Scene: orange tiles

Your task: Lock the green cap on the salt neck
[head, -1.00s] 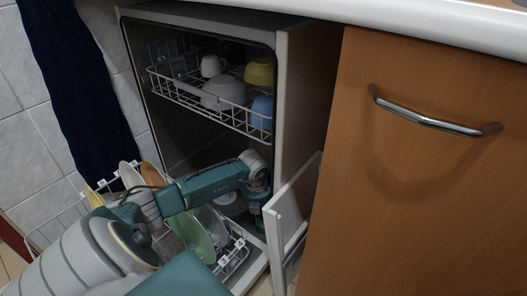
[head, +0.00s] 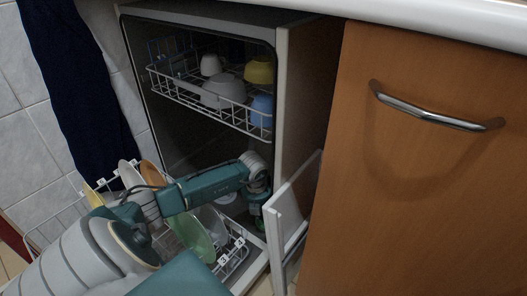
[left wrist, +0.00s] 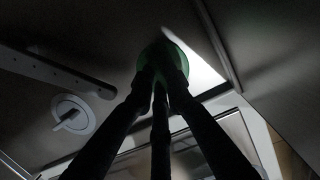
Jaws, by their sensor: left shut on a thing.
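The green cap (left wrist: 163,52) shows in the left wrist view, dim, between the tips of the dark fingers of my left gripper (left wrist: 160,78). The fingers are shut on it. In the head view my left arm reaches into the dishwasher, and my left gripper (head: 258,214) points down low at the right side, just behind the white door edge. The salt neck is hidden; I cannot tell how the cap sits on it. My right gripper is not in view.
The upper rack (head: 208,108) holds bowls and cups. The pulled-out lower rack (head: 238,255) holds plates, including a green plate (head: 193,236), close under my arm. A white panel (head: 288,215) stands right of the gripper. A round grey dial (left wrist: 73,114) shows in the wrist view.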

